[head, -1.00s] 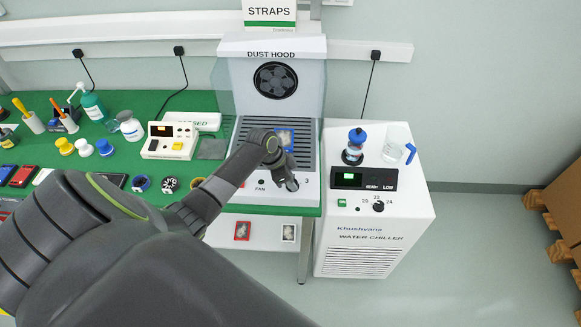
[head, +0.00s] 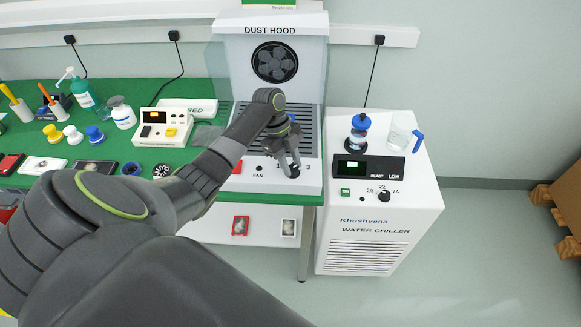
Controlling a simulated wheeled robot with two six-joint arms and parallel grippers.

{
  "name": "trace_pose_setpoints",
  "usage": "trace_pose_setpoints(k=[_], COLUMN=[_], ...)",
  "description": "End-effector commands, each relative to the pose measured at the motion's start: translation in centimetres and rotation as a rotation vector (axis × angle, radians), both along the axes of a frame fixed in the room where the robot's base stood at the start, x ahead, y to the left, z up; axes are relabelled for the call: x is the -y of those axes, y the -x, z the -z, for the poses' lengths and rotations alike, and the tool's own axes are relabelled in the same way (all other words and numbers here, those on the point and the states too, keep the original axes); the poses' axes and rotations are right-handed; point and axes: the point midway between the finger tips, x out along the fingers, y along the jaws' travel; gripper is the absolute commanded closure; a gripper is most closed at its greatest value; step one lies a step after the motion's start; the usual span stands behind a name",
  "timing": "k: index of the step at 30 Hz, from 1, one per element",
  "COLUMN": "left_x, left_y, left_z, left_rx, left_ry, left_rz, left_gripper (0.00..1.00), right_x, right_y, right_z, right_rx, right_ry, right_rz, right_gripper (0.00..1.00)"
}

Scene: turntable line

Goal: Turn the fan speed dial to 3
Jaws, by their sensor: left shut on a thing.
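The dust hood (head: 229,50) stands at the right end of the green bench. On its front panel, right of the label FAN, is the black fan speed dial (head: 294,173), with the marks 1 and 3 showing beside it. My left gripper (head: 292,168) reaches down over the panel and is shut on the dial. The fingers cover most of the dial, so I cannot tell where its pointer stands. My right gripper is not in view.
A red switch (head: 238,167) is on the panel left of FAN. The water chiller (head: 378,253), with its own dial (head: 384,197), stands close on the right. A blue-capped bottle (head: 358,135) and a beaker (head: 399,134) stand on it. The bench left of my arm is crowded.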

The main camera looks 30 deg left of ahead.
Motion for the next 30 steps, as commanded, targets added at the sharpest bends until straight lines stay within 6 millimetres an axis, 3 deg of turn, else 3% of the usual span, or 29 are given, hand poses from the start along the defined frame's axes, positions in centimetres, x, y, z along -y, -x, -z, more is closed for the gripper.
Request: trace_pose_setpoints(k=[12, 30], left_x=[0.0, 0.1], left_y=[-0.2, -0.2], left_z=[0.1, 0.0], left_rx=[0.000, 0.000], left_ry=[-0.001, 0.000], left_rz=[0.214, 0.255], left_gripper=[0.93, 0.93], right_x=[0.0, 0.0], right_y=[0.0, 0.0], right_z=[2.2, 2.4], right_rx=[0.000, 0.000], right_ry=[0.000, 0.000], right_rz=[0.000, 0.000], right_gripper=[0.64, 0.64])
